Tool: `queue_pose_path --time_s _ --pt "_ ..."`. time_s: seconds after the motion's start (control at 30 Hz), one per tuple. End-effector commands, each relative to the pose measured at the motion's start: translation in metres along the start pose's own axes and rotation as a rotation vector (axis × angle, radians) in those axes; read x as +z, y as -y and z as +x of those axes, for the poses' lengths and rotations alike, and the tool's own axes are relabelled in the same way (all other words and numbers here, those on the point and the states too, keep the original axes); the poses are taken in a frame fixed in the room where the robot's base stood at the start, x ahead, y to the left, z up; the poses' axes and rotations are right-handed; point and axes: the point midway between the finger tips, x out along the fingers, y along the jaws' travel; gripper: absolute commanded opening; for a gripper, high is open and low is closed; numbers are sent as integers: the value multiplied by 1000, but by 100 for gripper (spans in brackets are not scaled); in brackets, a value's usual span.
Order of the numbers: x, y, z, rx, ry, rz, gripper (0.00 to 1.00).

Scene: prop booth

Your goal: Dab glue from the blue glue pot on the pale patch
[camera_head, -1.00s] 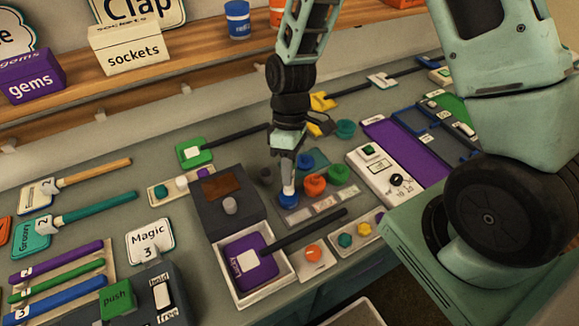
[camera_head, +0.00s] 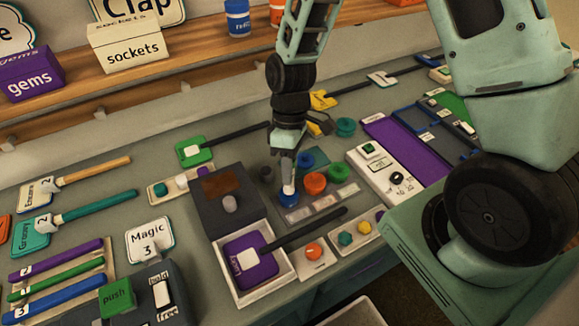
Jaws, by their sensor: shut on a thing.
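The blue glue pot (camera_head: 288,201) stands on the table, left of an orange pot (camera_head: 314,184) and a green pot (camera_head: 338,173). My gripper (camera_head: 285,172) is directly above the blue pot, pointing down. It is shut on a small white applicator (camera_head: 289,188), whose lower end meets the top of the blue pot. I cannot tell how deep it reaches inside. A grey strip (camera_head: 313,208) with several paler rectangles lies just in front of the pots. I cannot tell for sure which rectangle is the pale patch.
A white open box (camera_head: 285,281) holding a purple paddle (camera_head: 257,268) stands front left of the pots, its black handle reaching towards the strip. A white control panel (camera_head: 381,178) is to the right. A dark box (camera_head: 220,200) stands left. A teal square (camera_head: 315,158) lies behind.

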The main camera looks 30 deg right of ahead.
Motion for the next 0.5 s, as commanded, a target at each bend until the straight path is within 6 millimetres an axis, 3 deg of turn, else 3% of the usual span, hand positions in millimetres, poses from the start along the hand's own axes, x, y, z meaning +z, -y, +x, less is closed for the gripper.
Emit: queue_pose_path --time_s 0.5 --pt "-1 -2 6 0 0 0 0"
